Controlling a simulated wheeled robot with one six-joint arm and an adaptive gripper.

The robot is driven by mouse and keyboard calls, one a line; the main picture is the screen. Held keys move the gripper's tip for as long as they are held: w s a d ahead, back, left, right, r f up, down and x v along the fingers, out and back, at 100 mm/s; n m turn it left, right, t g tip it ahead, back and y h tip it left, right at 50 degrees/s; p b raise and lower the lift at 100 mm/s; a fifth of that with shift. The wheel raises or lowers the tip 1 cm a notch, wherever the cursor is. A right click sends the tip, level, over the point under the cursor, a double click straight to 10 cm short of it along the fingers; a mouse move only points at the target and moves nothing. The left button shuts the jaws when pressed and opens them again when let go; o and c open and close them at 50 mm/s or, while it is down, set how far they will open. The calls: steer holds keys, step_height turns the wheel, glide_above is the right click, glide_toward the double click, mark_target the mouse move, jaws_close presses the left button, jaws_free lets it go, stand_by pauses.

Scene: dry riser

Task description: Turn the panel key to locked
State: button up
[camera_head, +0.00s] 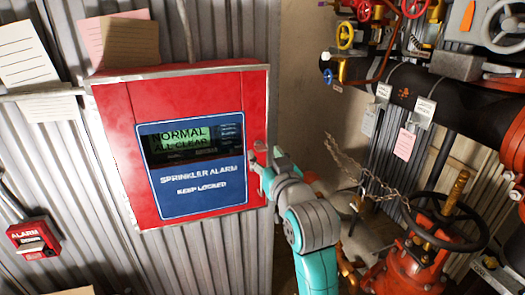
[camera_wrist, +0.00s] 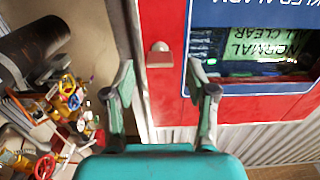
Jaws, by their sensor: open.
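The red alarm panel (camera_head: 110,108) hangs on the corrugated wall, its blue front reading "SPRINKLER ALARM KEEP LOCKED". Its display (camera_head: 180,139) reads "NORMAL ALL CLEAR". A small metal key (camera_wrist: 159,54) sits on the red panel edge in the wrist view, where the panel appears upside down. In the head view the key (camera_head: 260,146) is at the panel's right edge. My gripper (camera_wrist: 160,72) is open, with one finger on either side of the key's line and nothing between them. The fingertips look short of the key; contact cannot be told. The key's turn position is unclear.
A red alarm call box (camera_head: 34,239) is at lower left. Paper notes (camera_head: 122,42) are at the panel's top left. Black pipes, valves and a large handwheel (camera_head: 445,222) crowd the right side. Bare wall lies between panel and pipes.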

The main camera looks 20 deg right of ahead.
mark_target(258, 146)
steer(key=shift+w, duration=1.5)
jaws_close()
